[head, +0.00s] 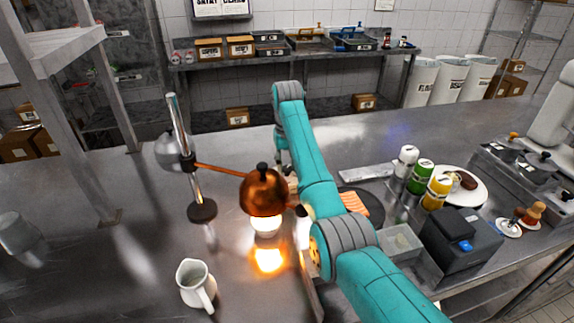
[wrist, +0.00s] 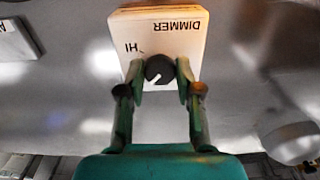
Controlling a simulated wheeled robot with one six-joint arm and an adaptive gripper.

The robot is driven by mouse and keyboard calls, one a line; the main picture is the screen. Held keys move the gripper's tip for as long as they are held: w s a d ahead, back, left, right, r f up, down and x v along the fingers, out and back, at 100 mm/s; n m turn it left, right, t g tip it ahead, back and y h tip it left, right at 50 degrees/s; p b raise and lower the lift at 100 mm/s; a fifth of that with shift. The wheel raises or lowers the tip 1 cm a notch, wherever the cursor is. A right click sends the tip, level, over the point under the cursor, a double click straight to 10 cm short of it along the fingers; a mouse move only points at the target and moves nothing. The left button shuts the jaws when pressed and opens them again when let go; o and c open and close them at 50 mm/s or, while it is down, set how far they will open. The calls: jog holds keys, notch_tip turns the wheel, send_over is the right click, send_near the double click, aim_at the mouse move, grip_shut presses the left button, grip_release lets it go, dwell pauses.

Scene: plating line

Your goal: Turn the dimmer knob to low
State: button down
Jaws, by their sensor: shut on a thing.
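The dimmer box (wrist: 165,38) is a pale block with DIMMER and HI printed on it, seen upside down in the wrist view. Its dark round knob (wrist: 159,69) sits at the near edge, with a white pointer line slanting to the lower left of the picture. My gripper (wrist: 160,76) has its two green fingers closed on either side of the knob. No low mark shows; the near part of the box is partly covered by the fingers. In the head view my arm and the copper lamp hide the gripper, and I cannot make out the dimmer there.
The lit copper heat lamp (head: 264,190) hangs on a stand (head: 203,210) left of my arm. A white jug (head: 195,284) stands at the front. Bottles (head: 420,177), a white plate (head: 470,193) and a dark box (head: 460,245) stand at the right. The counter's left is mostly clear.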

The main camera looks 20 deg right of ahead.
jog(key=shift+m, duration=1.3)
jog(key=c, duration=0.8)
grip_release()
jog(key=shift+o, duration=0.2)
